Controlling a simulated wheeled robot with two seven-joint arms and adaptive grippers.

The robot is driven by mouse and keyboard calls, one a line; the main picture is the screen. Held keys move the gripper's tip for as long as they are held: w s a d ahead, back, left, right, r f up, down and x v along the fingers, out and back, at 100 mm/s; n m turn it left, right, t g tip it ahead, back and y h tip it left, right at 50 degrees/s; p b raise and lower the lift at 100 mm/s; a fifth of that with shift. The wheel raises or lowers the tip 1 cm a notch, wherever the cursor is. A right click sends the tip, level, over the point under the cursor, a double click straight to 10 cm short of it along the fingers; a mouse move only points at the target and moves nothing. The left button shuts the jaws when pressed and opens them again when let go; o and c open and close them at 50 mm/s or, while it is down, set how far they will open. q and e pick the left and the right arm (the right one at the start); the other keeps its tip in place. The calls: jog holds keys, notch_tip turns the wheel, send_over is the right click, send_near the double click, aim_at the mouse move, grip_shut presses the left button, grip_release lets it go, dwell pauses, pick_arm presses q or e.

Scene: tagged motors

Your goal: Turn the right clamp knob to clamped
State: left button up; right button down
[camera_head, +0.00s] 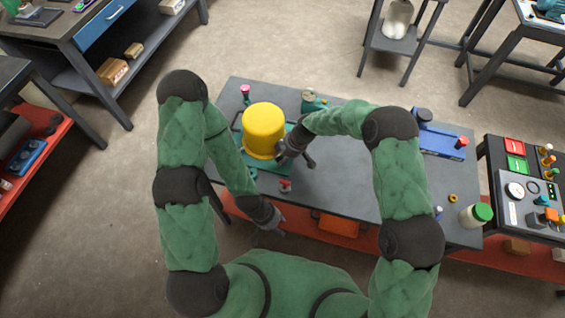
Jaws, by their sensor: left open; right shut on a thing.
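A yellow cylinder (264,128) stands upright on a teal base (256,173) on the grey workbench. My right gripper (283,156) is at the right side of the cylinder's base, shut on what appears to be the right clamp knob. The fingers hide the knob, so its setting cannot be read. My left gripper (275,226) is open and empty at the front edge of the bench, below the base and apart from it. A small red part (285,186) shows at the front right of the base.
The grey bench (340,180) is mostly clear in the middle. A pink-topped part (245,90) and a gauge (309,96) stand at the back. A blue fixture (440,143) and a green-lidded jar (476,214) are to the right. A control panel (530,200) stands beyond.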

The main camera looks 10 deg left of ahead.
jog(key=shift+w+a+r+n+g+b, duration=0.15)
jog(key=shift+r+n+g+b, duration=0.05)
jog(key=shift+n+b, duration=0.6)
jog(key=shift+w+a+r+n+g+b, duration=0.2)
jog(key=shift+n+b, duration=0.4)
jog(key=shift+b, duration=0.35)
jog(key=shift+s, duration=0.1)
jog(key=c, duration=1.2)
grip_release()
jog(key=shift+o, duration=1)
jog(key=shift+s, duration=0.15)
jog(key=shift+s+f, duration=0.1)
jog(key=shift+f, duration=0.1)
jog(key=v, duration=1.2)
jog(key=shift+a, duration=0.2)
